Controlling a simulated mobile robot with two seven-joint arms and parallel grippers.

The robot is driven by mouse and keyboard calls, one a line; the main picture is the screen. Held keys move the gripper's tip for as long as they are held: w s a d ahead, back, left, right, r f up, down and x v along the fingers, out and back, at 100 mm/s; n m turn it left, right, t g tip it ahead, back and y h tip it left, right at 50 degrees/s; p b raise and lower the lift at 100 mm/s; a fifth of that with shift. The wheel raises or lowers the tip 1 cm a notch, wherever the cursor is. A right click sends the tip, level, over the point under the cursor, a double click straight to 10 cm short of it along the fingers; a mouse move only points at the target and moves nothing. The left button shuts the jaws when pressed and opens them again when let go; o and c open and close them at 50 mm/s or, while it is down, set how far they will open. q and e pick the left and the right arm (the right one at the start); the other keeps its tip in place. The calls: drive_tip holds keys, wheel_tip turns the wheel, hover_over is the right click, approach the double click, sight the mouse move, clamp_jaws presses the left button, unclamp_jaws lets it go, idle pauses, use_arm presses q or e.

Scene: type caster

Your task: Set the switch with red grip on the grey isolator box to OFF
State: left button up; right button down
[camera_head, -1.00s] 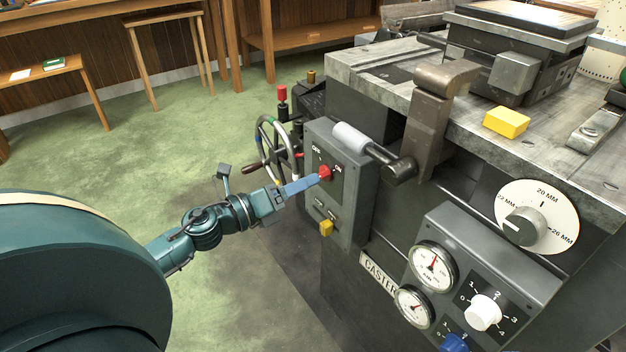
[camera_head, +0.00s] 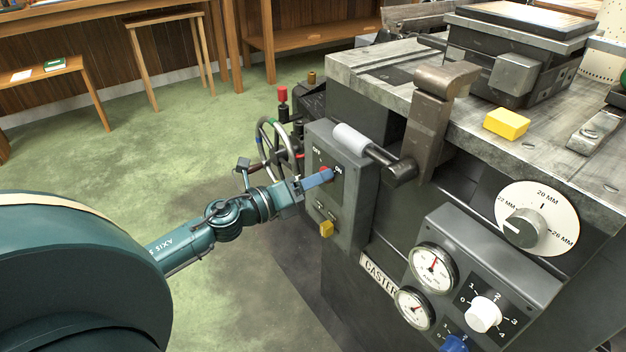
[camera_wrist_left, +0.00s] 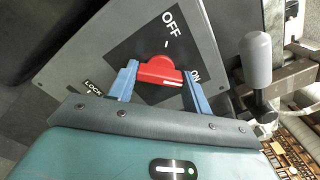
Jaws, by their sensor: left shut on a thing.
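The grey isolator box (camera_head: 343,226) is on the left side of the dark machine. It carries a dark plate marked OFF at upper left and ON at right. The red grip (camera_wrist_left: 160,76) of the switch lies between the blue fingers of my left gripper (camera_wrist_left: 159,72) in the left wrist view. In the head view, my left gripper (camera_head: 318,178) covers much of the red grip (camera_head: 325,168). It is shut on the grip. My right gripper is out of view.
A lever with a light grey handle (camera_head: 350,138) sticks out just right of the switch. A yellow knob (camera_head: 326,229) is lower on the box. A handwheel (camera_head: 268,141) stands behind it. Open green floor (camera_head: 150,150) lies to the left.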

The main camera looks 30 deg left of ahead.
use_arm(q)
drive_tip(key=c, duration=0.4)
